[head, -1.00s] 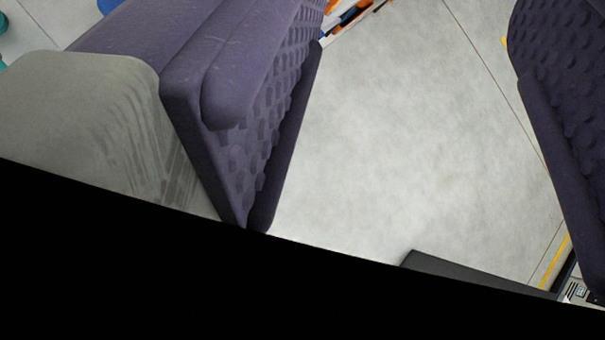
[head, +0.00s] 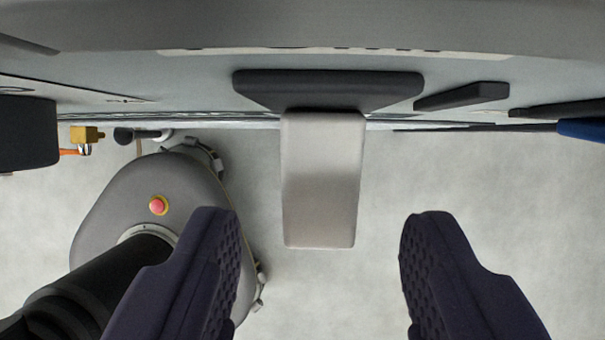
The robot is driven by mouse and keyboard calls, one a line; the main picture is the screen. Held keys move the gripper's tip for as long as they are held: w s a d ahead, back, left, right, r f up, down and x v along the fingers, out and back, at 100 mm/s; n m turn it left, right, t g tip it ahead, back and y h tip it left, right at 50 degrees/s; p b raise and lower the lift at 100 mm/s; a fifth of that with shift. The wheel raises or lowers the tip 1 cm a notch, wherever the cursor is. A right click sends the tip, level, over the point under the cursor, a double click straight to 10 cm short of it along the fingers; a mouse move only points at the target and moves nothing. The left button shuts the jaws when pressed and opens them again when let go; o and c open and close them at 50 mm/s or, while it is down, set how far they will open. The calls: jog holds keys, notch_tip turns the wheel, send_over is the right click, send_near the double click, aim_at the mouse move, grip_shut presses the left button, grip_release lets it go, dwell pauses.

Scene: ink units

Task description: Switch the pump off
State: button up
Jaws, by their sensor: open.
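A pale grey flat paddle (head: 320,185) sticks out from a dark mount (head: 328,84) on a grey panel (head: 200,88). It looks like a switch lever, but no readable label shows that it belongs to the pump. My gripper (head: 324,222) is open and empty. Its two dark purple ridged fingers are wide apart, one on each side of the paddle's free end in the picture, with clear gaps to both. I cannot tell how far the paddle lies beyond the fingertips.
A dark wedge (head: 462,96) sits on the panel right of the mount. A dark block (head: 25,133) and a yellow piece (head: 85,134) are at left. A blue-ended item (head: 583,130) is at the right edge. My own base shows at lower left. Pale floor (head: 530,210) lies below.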

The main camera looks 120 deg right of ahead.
jog(key=shift+b+x, duration=0.3)
jog(key=shift+x, duration=0.55)
jog(key=shift+r, duration=0.1)
grip_shut()
jog(key=shift+d+f+y+b, duration=0.15)
jog(key=shift+f+y+b, duration=0.15)
jog(key=shift+f+b, duration=0.05)
jog(key=shift+s+f+t+y, duration=0.1)
jog(key=shift+t+y, duration=0.2)
jog(key=shift+y, duration=0.1)
